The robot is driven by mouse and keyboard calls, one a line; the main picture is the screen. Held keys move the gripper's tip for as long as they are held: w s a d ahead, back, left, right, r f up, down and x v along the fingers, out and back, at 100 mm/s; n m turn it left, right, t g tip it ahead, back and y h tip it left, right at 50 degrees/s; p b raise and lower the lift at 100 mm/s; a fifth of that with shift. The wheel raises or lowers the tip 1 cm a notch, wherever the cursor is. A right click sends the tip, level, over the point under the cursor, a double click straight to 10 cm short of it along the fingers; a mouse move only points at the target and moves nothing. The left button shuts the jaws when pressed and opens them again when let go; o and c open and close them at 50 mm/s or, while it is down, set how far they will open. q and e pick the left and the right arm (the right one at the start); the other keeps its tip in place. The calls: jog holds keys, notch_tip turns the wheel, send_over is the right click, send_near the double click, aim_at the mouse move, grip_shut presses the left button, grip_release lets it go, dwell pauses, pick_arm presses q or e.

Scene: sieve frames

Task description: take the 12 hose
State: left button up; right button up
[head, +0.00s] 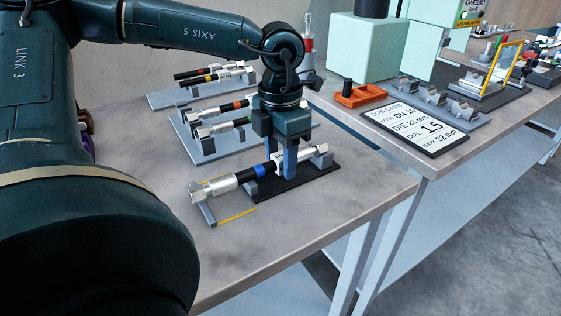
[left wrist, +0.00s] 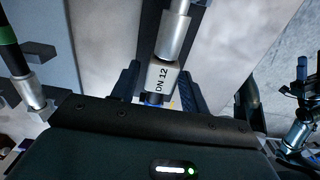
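The DN 12 hose (head: 225,185) is black with a blue band and silver end fittings, and lies across a dark plate and a small grey bracket at the front of the bench. Its white tag reading DN 12 shows in the left wrist view (left wrist: 162,78). My left gripper (head: 283,165) points down over the hose, its fingers on either side of it near the tag. In the left wrist view a gap shows beside the hose, so it looks open. What appears to be my right gripper (left wrist: 308,68) shows at the right edge of the left wrist view; its opening is unclear.
A job card (head: 425,128) reading DN 10 and an orange tray (head: 360,96) sit on the right. Bare bench lies in front of the hose.

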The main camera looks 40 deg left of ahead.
pick_arm(q)
grip_shut()
jog(key=shift+r, duration=0.2)
dwell(0.3)
